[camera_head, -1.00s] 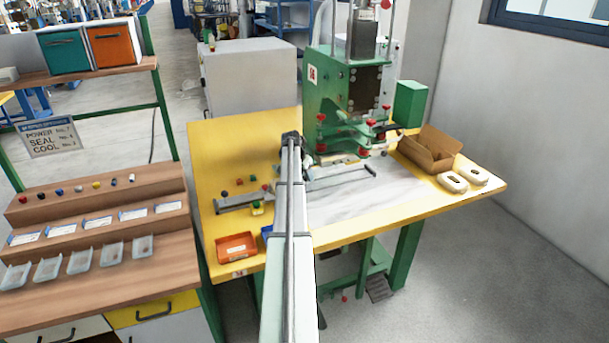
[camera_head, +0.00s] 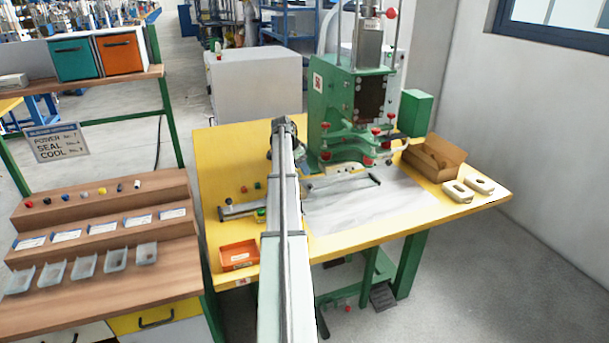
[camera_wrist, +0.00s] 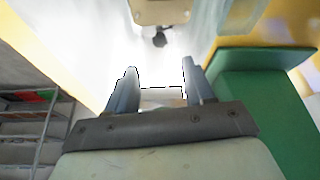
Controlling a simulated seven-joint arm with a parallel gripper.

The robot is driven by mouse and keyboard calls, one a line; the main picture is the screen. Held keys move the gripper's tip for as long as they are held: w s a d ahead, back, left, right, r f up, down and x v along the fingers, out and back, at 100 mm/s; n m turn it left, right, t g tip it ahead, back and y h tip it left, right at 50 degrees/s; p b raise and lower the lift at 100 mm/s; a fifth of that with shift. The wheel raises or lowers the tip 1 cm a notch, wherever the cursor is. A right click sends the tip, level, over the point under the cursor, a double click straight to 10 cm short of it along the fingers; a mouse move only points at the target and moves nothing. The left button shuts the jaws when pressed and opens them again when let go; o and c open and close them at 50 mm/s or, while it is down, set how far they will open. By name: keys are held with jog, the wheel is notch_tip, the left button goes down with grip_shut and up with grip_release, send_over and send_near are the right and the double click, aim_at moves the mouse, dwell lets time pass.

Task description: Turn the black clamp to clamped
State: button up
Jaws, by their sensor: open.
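The green welding machine (camera_head: 325,110) stands at the back of the yellow table in the head view. A black handle (camera_head: 391,136), which looks like the black clamp, sticks out at its right side among red knobs; its exact position is hard to read. My gripper is hidden behind my arm in the head view. In the wrist view my gripper (camera_wrist: 160,88) is open, with nothing between its two fingers. A small dark knob (camera_wrist: 160,39) lies beyond the fingertips, under a beige part (camera_wrist: 165,10); I cannot tell whether it belongs to the clamp.
A green block (camera_wrist: 265,100) stands close to the right of my gripper in the wrist view. A cardboard box (camera_head: 433,158) and two pale parts (camera_head: 468,189) lie at the table's right. An orange tray (camera_head: 239,255) sits front left. The white sheet (camera_head: 370,208) is mostly clear.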

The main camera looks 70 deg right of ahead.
jog(key=w+a+r+n+t+h, duration=0.1)
jog(key=w+a+n, duration=0.3)
jog(key=w, duration=0.7)
jog(key=w+a+r+n+t+h, duration=0.1)
jog(key=w+a+r+n+t, duration=0.1)
jog(key=w+a, duration=0.5)
jog(key=w+n, duration=0.1)
jog(key=w, duration=0.4)
jog(key=shift+r+n+h, duration=0.25)
jog(key=shift+n+h, duration=0.05)
jog(key=shift+n, duration=0.1)
jog(key=shift+d, duration=0.1)
jog(key=m+g+y, duration=0.3)
jog(key=m, duration=0.5)
send_over(310, 184)
jog(key=w+a, duration=0.3)
jog(key=a, duration=0.2)
jog(key=shift+h, duration=0.3)
jog(key=x, duration=1.3)
jog(key=shift+a, duration=0.1)
